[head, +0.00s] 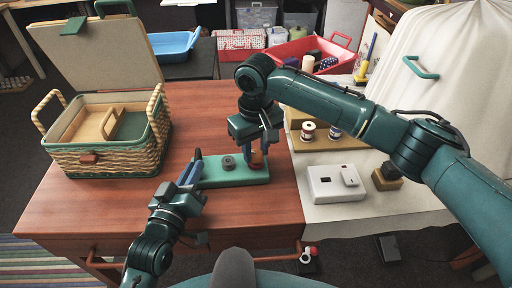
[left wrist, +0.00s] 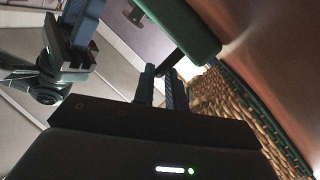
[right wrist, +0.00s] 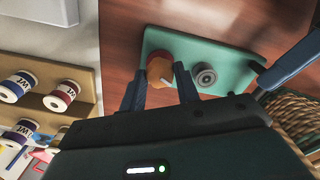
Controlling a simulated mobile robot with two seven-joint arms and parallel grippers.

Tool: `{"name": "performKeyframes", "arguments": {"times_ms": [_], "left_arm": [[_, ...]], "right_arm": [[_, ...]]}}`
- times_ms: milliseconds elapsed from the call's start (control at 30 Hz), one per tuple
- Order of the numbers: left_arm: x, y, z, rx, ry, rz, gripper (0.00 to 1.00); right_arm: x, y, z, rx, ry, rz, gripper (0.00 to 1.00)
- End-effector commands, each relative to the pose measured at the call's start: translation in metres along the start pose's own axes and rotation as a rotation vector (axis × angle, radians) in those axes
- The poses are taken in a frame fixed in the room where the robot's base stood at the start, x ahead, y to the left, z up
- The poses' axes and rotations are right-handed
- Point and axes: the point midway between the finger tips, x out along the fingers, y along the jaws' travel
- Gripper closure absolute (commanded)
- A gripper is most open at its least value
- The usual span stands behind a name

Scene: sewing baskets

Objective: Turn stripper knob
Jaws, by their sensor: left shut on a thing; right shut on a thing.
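The teal stripper base (head: 225,179) lies on the red-brown table, with a grey round knob (head: 228,162) standing near its middle and an orange knob (head: 257,159) near its right end. My right gripper (head: 257,152) reaches down from above, shut with a finger on either side of the orange knob. The right wrist view shows the orange knob (right wrist: 159,69) between the fingertips and the grey knob (right wrist: 205,75) beside it. My left gripper (head: 196,170) is shut on the left end of the base. The left wrist view shows the base (left wrist: 190,30) at its fingertips; the exact contact is partly hidden.
An open wicker basket (head: 110,158) stands on the table to the left. A white box (head: 335,184) and wooden holder with thread spools (head: 308,131) are to the right, under my right arm. A red tray (head: 290,50) is behind. The table's front left is clear.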

Motion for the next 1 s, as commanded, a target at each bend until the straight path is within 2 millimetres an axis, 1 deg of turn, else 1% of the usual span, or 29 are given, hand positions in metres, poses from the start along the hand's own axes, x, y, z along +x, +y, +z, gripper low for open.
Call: {"name": "performKeyframes", "arguments": {"times_ms": [33, 133, 400, 433, 700, 900, 1000], "left_arm": [[-0.0005, -0.0017, 0.0035, -0.001, -0.009, -0.004, 1.00], [-0.0005, -0.0017, 0.0035, -0.001, -0.009, -0.005, 1.00], [-0.0005, -0.0018, 0.0036, -0.001, -0.010, -0.005, 1.00], [-0.0005, -0.0018, 0.0036, -0.001, -0.010, -0.005, 1.00], [-0.0005, -0.0017, 0.0035, -0.002, -0.009, -0.005, 1.00], [-0.0005, -0.0018, 0.0036, -0.002, -0.009, -0.005, 1.00], [-0.0005, -0.0017, 0.0035, -0.002, -0.009, -0.005, 1.00]], "right_arm": [[0.0008, -0.0009, 0.0002, 0.032, 0.000, -0.003, 0.91], [0.0004, -0.0007, -0.0001, 0.082, 0.001, -0.003, 0.91], [-0.0003, -0.0001, -0.0003, 0.092, 0.001, -0.001, 0.91], [-0.0003, -0.0001, -0.0003, 0.092, 0.001, -0.001, 0.68], [0.0000, 0.0000, -0.0002, 0.091, 0.001, -0.001, 0.46], [-0.0001, 0.0000, -0.0001, 0.091, 0.001, -0.001, 0.46], [-0.0043, -0.0001, -0.0003, 0.090, 0.001, -0.001, 0.46]]}}
